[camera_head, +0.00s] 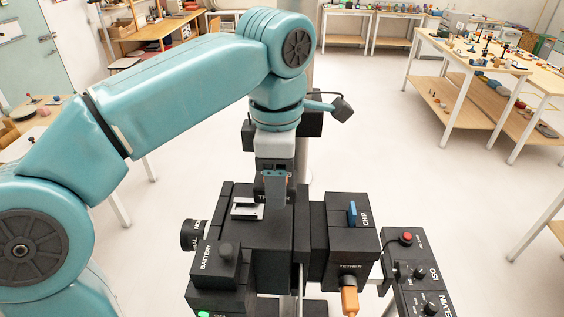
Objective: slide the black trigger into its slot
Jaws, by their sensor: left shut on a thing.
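My left gripper (274,190) points straight down over the top of a black prop device (230,255), just behind its middle. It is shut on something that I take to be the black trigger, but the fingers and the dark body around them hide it. A partly covered white label starting with T is beside the fingertips. I cannot make out the slot, or whether the trigger is touching it. My right gripper is not in view.
The device carries a grey-white piece (246,209), a blue chip (352,213), an orange tether plug (349,298) and a battery block (216,268). A black control panel (421,275) with knobs stands at its right. Tables (470,62) line the back; the pale floor between is clear.

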